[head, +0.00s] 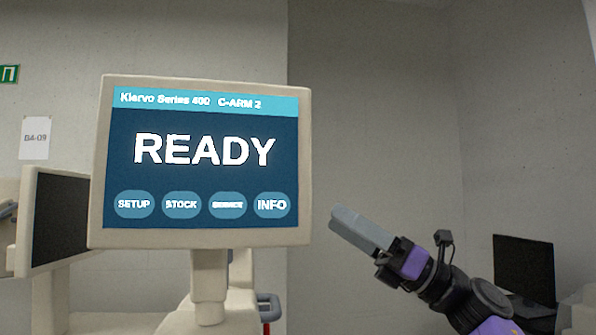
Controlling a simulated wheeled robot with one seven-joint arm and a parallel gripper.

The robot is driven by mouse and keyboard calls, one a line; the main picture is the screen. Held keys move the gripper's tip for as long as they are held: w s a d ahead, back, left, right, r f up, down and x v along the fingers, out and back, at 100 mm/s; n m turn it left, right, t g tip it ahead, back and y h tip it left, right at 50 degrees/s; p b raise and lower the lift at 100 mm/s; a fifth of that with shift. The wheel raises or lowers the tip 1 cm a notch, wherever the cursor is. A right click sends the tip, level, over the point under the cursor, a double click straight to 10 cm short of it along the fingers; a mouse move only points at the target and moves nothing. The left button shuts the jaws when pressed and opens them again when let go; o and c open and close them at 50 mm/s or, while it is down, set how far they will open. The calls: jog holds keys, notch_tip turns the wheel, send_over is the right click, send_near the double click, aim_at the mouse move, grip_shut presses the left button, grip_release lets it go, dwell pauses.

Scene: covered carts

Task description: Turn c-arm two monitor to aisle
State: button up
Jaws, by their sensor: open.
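The C-arm 2 monitor (204,237) stands left of centre in the head view, on a pale post (209,275). Its lit screen faces me almost squarely and reads "Kiarvo Series 400 C-ARM 2" and "READY", above a row of several buttons. My gripper (340,220) is to the right of the monitor's lower right corner, with its grey fingers pointing up and left toward it. A gap shows between the fingers and the frame in the picture. The gripper is open and holds nothing; its jaws are seen from the side.
Another monitor (58,222) with a dark screen stands at the left, partly behind the C-arm 2 monitor. A dark screen (524,268) is at the lower right behind my arm. A paper sign (36,138) hangs on the wall. The space above my gripper is clear.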

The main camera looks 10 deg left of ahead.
aim_at(298, 151)
jog(key=a+r+n+p, duration=0.1)
jog(key=a+r, duration=0.1)
jog(key=r, duration=0.2)
jog(key=a+r+n+g+h+p, duration=0.1)
jog(key=a+r, duration=0.1)
jog(key=r, duration=0.2)
jog(key=a+r+n, duration=0.2)
jog(key=r, duration=0.2)
jog(key=shift+s+a+r+g+h+p, duration=0.15)
jog(key=shift+s+r+g+h+p, duration=0.05)
jog(key=shift+s+g+h+p, duration=0.2)
jog(key=shift+x, duration=0.9)
jog(key=shift+f, duration=0.15)
